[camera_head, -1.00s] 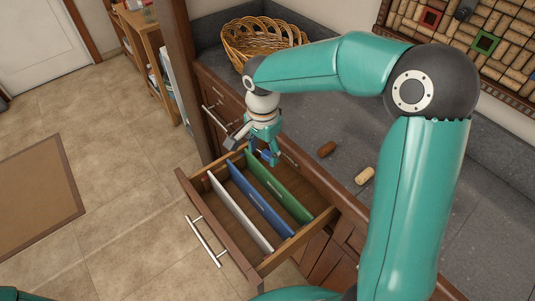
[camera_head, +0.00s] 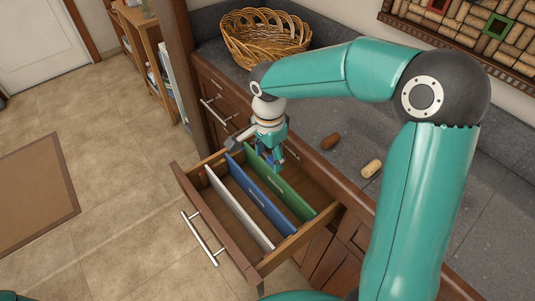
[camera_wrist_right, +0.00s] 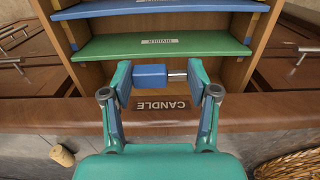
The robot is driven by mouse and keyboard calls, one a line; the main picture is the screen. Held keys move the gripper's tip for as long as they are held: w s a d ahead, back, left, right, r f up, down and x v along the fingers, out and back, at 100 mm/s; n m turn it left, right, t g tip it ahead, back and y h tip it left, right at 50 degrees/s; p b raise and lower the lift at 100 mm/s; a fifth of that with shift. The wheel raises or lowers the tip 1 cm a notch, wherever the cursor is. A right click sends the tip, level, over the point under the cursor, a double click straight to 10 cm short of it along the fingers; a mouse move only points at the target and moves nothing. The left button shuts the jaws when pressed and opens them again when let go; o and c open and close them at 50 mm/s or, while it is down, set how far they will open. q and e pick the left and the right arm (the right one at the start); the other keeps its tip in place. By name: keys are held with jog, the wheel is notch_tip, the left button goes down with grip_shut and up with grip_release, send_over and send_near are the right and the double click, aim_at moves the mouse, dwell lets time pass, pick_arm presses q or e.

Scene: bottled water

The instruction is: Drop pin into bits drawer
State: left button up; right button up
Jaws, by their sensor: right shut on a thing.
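My right gripper (camera_head: 272,163) is over the far end of the open wooden drawer (camera_head: 290,247), near the green divider. In the right wrist view, the gripper (camera_wrist_right: 161,76) is shut on a pin with a blue handle (camera_wrist_right: 150,75) and a short metal shaft, held sideways between its fingers. The drawer has a white divider (camera_head: 239,210), a blue divider (camera_head: 262,195) and a green divider (camera_head: 290,195). An upside-down CANDLE label (camera_wrist_right: 161,105) shows on the wood below the pin. I see no label naming bits. My left gripper is out of view.
A dark cork (camera_head: 330,141) and a tan cork (camera_head: 371,168) lie on the grey counter (camera_head: 330,115) right of the drawer. A wicker basket (camera_head: 264,38) stands at the back. The drawer's handle (camera_head: 200,240) sticks out over the tiled floor.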

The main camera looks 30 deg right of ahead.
aim_at(269, 158)
jog(key=o, duration=1.1)
notch_tip(269, 158, up, 12)
dwell(0.5)
